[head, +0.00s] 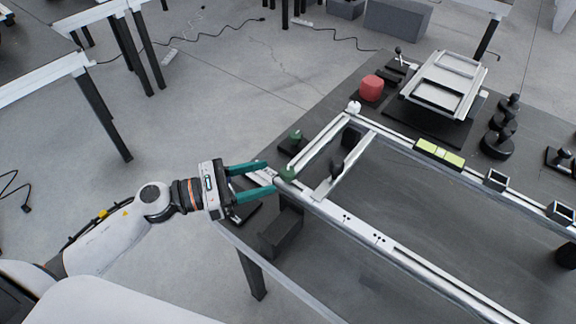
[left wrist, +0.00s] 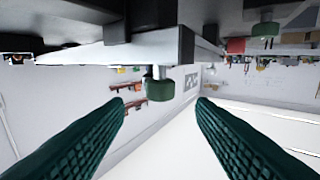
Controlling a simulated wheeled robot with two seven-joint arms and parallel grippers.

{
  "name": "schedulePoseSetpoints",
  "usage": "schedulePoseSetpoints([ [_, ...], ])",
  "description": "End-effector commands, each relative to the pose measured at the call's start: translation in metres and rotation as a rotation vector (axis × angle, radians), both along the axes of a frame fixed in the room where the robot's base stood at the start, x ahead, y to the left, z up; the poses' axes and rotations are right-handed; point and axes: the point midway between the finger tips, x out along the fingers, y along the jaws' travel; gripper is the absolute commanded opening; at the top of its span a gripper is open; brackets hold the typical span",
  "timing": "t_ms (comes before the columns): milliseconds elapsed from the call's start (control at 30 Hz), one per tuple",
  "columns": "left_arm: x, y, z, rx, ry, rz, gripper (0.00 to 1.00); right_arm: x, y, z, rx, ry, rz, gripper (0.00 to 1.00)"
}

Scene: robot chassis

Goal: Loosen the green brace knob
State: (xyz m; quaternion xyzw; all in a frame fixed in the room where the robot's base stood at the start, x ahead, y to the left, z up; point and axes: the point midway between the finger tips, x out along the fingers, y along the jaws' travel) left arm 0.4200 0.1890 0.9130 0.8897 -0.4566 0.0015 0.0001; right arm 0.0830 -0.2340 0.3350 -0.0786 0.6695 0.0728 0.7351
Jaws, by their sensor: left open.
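A green brace knob (head: 288,174) sits at the near left corner of a pale metal frame (head: 368,232). In the left wrist view the knob (left wrist: 159,88) is near the middle, lined up with the gap between the fingers. My left gripper (head: 270,177) has two teal fingers spread apart, with nothing between them. Its fingertips are close to the knob; I cannot tell whether they touch it. A second green knob (head: 296,136) stands farther back, and a similar one (left wrist: 265,29) shows in the left wrist view. My right gripper is not in view.
The frame lies over a dark table (head: 330,78). A black-handled clamp (head: 337,169) is on its crossbar. Open floor (head: 190,110) lies left of the table.

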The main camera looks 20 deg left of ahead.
Motion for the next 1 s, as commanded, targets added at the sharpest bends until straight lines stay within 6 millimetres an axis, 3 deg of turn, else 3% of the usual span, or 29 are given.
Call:
schedulePoseSetpoints([
  [100, 0.014, -0.017, 0.004, -0.002, -0.003, 0.001, 0.5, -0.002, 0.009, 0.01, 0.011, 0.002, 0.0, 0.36],
  [400, 0.034, -0.047, 0.002, -0.003, 0.0, 0.001, 0.5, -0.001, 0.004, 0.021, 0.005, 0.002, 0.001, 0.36],
  [767, 0.037, -0.051, 0.0, -0.001, 0.001, 0.002, 0.5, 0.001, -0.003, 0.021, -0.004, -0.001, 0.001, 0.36],
  [1000, 0.037, -0.051, 0.0, -0.001, 0.001, 0.002, 0.14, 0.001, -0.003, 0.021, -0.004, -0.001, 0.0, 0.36],
])
